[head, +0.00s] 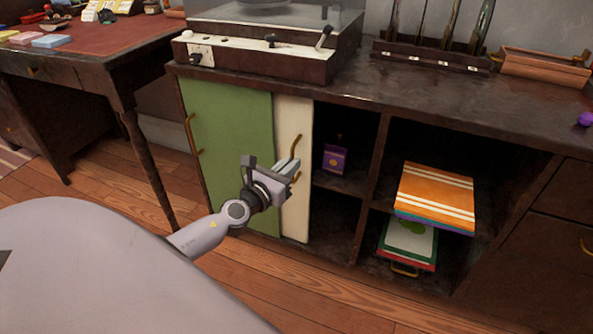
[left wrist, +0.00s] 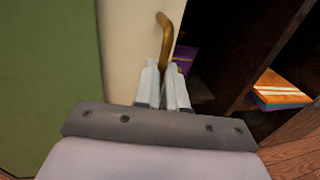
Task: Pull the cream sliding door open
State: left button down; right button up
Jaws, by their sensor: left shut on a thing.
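The cream sliding door (head: 293,120) stands partly behind the green sliding door (head: 232,130); only a narrow strip of it shows at the green door's right edge. It carries a curved brass handle (head: 296,146). My left gripper (head: 293,168) is at this handle, its fingers shut on the handle's lower part. In the left wrist view the handle (left wrist: 166,32) rises beyond the fingertips (left wrist: 166,68), with the cream door (left wrist: 128,50) behind and to the left. The fingers hide part of the handle. My right gripper is not in view.
Right of the cream door the cabinet is open, with a purple box (head: 335,159) on a shelf and orange-striped records (head: 435,197) jutting out. A record player (head: 265,45) stands on top. A desk (head: 95,50) stands at the left.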

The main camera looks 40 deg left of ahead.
pick_arm(q)
jog(key=a, duration=0.1)
jog(key=s+a+b, duration=0.1)
jog(key=a, duration=0.1)
jog(key=shift+a+f, duration=0.15)
jog(key=shift+a, duration=0.15)
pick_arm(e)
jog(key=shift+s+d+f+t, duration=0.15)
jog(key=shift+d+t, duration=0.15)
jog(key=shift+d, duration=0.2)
pick_arm(q)
jog(key=c, duration=1.2)
grip_release()
jog(key=shift+s, duration=0.15)
jog(key=s, duration=0.7)
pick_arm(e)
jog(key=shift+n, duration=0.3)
pick_arm(q)
jog(key=shift+d, duration=0.1)
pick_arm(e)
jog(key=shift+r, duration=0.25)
